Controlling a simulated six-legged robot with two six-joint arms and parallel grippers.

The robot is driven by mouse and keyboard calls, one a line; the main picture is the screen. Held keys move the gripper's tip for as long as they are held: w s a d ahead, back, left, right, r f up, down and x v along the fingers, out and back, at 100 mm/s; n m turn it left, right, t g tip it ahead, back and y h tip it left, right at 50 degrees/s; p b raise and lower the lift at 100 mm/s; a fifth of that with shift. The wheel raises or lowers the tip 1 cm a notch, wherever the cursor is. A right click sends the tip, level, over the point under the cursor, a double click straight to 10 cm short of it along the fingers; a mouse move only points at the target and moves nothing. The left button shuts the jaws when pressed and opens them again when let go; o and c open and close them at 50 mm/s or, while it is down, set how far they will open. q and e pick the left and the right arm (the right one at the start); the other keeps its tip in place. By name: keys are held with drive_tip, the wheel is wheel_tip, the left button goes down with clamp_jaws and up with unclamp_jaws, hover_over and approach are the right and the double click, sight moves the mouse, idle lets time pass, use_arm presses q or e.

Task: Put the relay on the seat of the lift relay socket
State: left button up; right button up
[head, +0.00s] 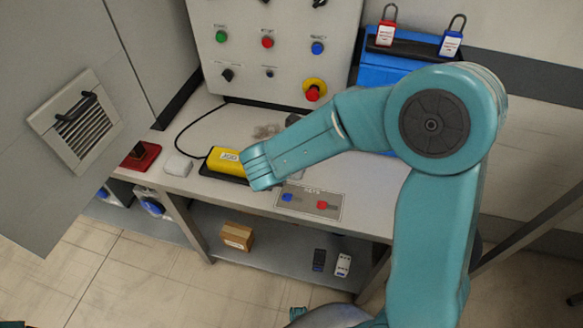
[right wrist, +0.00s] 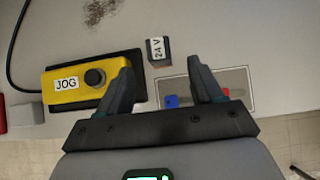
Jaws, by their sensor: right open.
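The relay (right wrist: 158,50), a small dark block with a white "24 V" label, stands on the bench in the right wrist view. In the head view my right arm hides it. My right gripper (right wrist: 160,64) is open and empty. In the right wrist view its fingertips show on either side of the relay's near edge, with the relay apart from both fingers. In the head view the right hand (head: 258,165) hangs over the bench beside the yellow JOG box; its fingers are hidden. I cannot pick out the lift relay socket or its seat. My left gripper is not in view.
The yellow JOG box (right wrist: 78,83) lies close left of the relay. A keys plate (head: 310,202) with blue and red keys is at the bench front. A button panel (head: 275,50) and blue lock box (head: 378,68) stand behind. A red block (head: 147,160) sits left.

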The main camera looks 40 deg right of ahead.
drive_tip(key=x, duration=0.3)
drive_tip(key=shift+s+d, duration=0.1)
drive_tip(key=shift+s, duration=0.05)
drive_tip(key=x, duration=0.5)
drive_tip(key=shift+w+r+b, duration=0.15)
drive_tip(key=shift+w+b, duration=0.2)
drive_tip(key=shift+b, duration=0.05)
drive_tip(key=c, duration=1.1)
